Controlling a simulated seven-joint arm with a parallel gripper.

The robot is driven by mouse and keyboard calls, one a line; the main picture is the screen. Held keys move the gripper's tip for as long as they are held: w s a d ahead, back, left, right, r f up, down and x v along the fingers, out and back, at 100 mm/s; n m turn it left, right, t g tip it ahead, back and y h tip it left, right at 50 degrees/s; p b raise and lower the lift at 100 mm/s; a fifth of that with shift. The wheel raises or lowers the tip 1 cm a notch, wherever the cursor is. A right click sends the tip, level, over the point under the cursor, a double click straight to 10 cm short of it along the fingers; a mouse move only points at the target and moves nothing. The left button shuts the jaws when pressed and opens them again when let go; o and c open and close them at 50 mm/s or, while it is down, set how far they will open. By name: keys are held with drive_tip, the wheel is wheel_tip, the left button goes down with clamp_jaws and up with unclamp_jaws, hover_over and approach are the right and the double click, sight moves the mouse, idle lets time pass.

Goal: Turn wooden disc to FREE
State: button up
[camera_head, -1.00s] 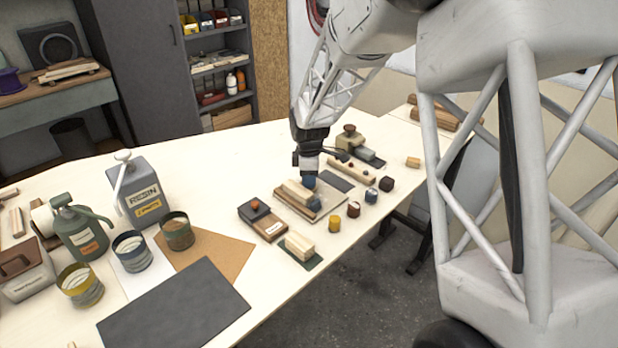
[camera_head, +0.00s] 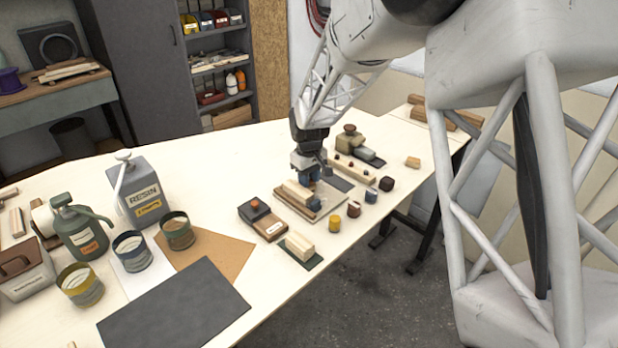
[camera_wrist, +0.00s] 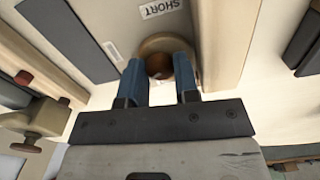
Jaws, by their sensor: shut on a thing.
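I see no FREE label. In the head view the gripper hides the disc.
A pale wood bar (camera_wrist: 228,45) runs close on the right in the wrist view. A block with an orange knob (camera_head: 262,222) and a yellow cylinder (camera_head: 334,224) stand near the plate. A wooden rail with knobs (camera_head: 350,170) lies behind.

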drive_tip(key=m, duration=0.4)
idle(0.4)
drive_tip(key=o, duration=0.7)
drive_tip(key=shift+c, duration=0.2)
drive_tip(key=shift+r, duration=0.1)
drive_tip(key=shift+r, duration=3.85)
